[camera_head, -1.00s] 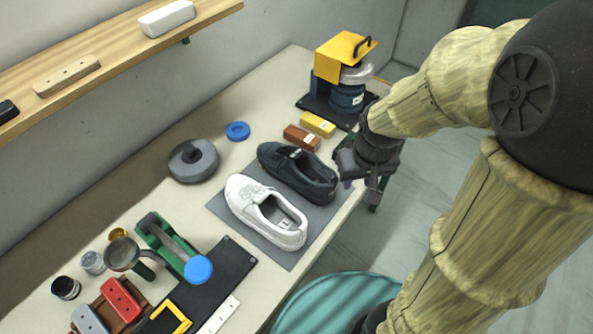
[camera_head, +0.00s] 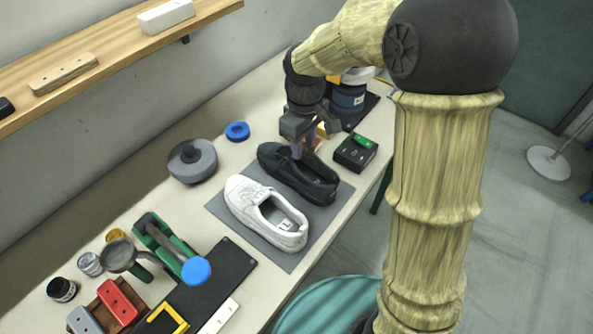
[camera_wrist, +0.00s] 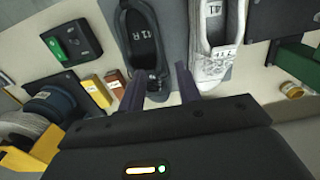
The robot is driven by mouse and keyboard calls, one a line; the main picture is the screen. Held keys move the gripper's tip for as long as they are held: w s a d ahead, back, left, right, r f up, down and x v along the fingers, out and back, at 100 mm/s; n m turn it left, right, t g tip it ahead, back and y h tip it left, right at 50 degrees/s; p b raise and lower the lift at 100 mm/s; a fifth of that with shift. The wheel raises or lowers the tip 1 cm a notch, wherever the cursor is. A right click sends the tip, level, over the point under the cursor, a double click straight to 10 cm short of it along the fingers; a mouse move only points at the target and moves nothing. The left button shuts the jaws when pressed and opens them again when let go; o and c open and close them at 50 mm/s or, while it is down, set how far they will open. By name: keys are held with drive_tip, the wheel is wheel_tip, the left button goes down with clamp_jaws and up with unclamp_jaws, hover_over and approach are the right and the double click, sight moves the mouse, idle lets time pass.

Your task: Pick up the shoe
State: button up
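A black slip-on shoe (camera_head: 318,188) lies on a grey mat (camera_head: 222,208), beside a white shoe (camera_head: 247,205). Both shoes are upright with toes toward the back left. My gripper (camera_head: 302,149) is over the front part of the black shoe and hides some of it. In the wrist view my two fingers (camera_wrist: 159,72) are apart, pointing toward the black shoe (camera_wrist: 128,42), with part of that shoe showing between them. The white shoe (camera_wrist: 206,62) is to the right of them. I cannot tell whether a finger touches the black shoe.
A black box with a green button (camera_head: 356,152) sits right of the black shoe. A green tape dispenser (camera_head: 160,238) stands at the front left. A wooden shelf (camera_head: 110,55) runs along the wall.

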hover_over(301, 191)
wheel_tip(301, 191, down, 10)
drive_tip(key=shift+w+d+f+p, duration=0.1)
drive_tip(key=shift+d+p, duration=0.05)
drive_tip(key=shift+p, duration=0.25)
drive_tip(key=shift+f, duration=0.5)
drive_tip(key=shift+f, duration=0.1)
drive_tip(key=shift+w+f+p, duration=0.15)
drive_tip(key=shift+f+p, duration=0.5)
drive_tip(key=shift+f, duration=1.85)
drive_tip(key=shift+c, duration=0.2)
clamp_jaws()
